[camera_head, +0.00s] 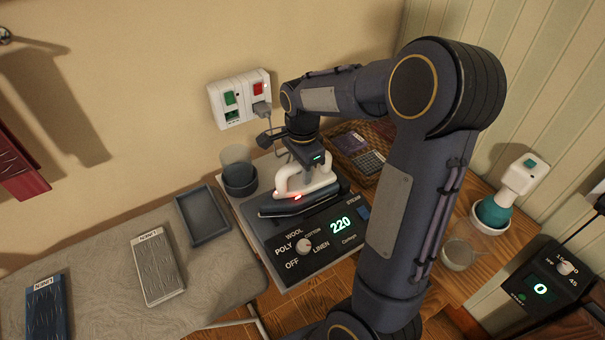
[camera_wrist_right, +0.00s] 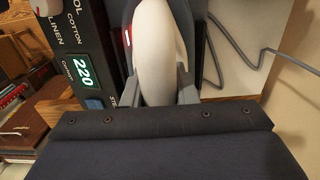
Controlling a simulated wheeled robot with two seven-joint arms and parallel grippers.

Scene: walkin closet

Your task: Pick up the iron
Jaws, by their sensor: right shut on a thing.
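The iron (camera_head: 300,204) has a dark body and a white handle, and a red light glows on it. It is on or just above its dark base station (camera_head: 300,265), which has a dial and a display reading 220; I cannot tell whether they touch. My right gripper (camera_head: 304,171) reaches down onto the handle from above. In the right wrist view the fingers of my right gripper (camera_wrist_right: 160,88) are shut on both sides of the white handle (camera_wrist_right: 155,50). My left gripper is not in view.
A grey ironing board (camera_head: 90,265) with folded cloths and an empty grey tray (camera_head: 203,215) lies to the left. A wicker basket (camera_head: 365,155) is behind my right arm. A wall socket (camera_head: 238,98) has a plugged cord.

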